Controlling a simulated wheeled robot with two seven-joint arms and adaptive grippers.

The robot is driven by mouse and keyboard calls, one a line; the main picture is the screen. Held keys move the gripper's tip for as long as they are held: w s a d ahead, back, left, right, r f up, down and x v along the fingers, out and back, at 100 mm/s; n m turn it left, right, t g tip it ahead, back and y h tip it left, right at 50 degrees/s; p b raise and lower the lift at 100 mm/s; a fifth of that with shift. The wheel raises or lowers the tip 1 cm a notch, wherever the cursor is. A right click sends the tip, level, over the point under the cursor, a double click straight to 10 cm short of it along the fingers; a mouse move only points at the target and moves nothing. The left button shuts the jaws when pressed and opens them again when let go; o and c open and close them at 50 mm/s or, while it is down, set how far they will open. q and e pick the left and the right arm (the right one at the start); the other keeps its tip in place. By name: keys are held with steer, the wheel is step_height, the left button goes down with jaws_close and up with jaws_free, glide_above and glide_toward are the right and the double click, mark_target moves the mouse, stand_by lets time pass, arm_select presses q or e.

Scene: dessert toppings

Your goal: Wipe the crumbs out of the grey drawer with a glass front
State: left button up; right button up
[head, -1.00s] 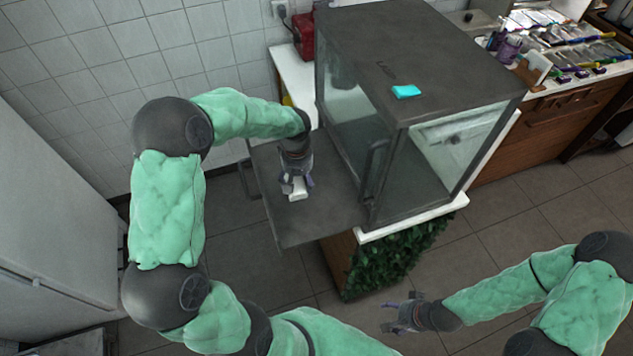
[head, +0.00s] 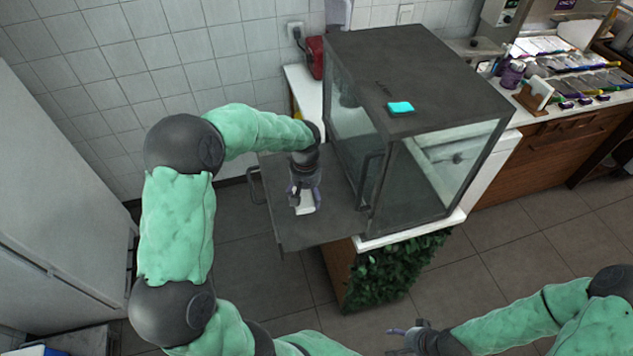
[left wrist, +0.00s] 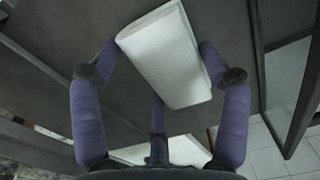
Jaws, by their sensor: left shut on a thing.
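The grey drawer (head: 335,222) is pulled out to the left of the glass-sided cabinet, its flat grey floor in view. My left gripper (head: 305,198) is over this floor, shut on a white block-like thing (head: 305,207). In the left wrist view my left gripper (left wrist: 160,85) has its purple fingers on both sides of the white thing (left wrist: 165,55), close over the grey surface; whether it touches cannot be told. I cannot make out crumbs. My right gripper (head: 396,341) is low in the head view, apart from the drawer, with fingers spread and nothing seen between them.
The dark cabinet (head: 425,75) has a cyan block (head: 400,107) on top and a dark upright handle (head: 368,180) beside the drawer. Another handle (head: 253,185) is at the drawer's left edge. Leafy greenery (head: 385,275) hangs below. A counter with utensils (head: 580,80) stands right.

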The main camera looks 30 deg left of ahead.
arm_select(q)
steer(key=shift+d+r+p, duration=0.1)
steer(key=shift+r+p, duration=1.1)
steer(key=shift+r, duration=0.85)
steer(key=shift+r, duration=0.1)
